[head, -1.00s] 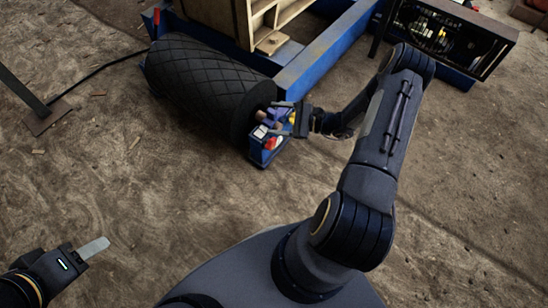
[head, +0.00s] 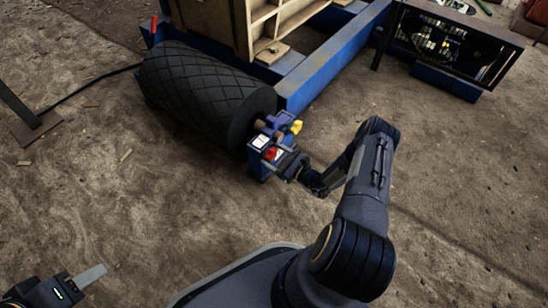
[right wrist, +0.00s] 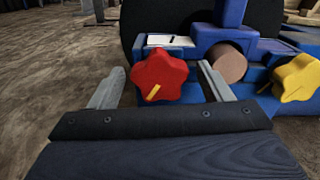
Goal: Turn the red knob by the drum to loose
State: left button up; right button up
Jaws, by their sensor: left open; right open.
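The red knob (right wrist: 158,76) is star-shaped with a yellow mark pointing down and slightly left; it sits on the blue bracket at the drum's end. It also shows in the head view (head: 270,154). The black drum (head: 205,95) has a diamond pattern. My right gripper (right wrist: 153,80) is open, its two fingers on either side of the red knob; I cannot tell whether they touch it. In the head view my right gripper (head: 280,160) is at the bracket. My left gripper (head: 90,277) is at the bottom left, away from the drum, with its jaws seen edge-on.
A yellow knob (right wrist: 296,78) is to the right of the red knob, beside the brown shaft end (right wrist: 225,62). A white label (right wrist: 170,41) lies behind the red knob. The blue frame (head: 325,60) runs behind the drum. The dirt floor (head: 130,200) is mostly clear.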

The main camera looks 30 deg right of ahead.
jog(key=shift+w+a, duration=0.1)
jog(key=shift+w, duration=0.1)
jog(key=shift+c, duration=0.4)
jog(key=c, duration=0.9)
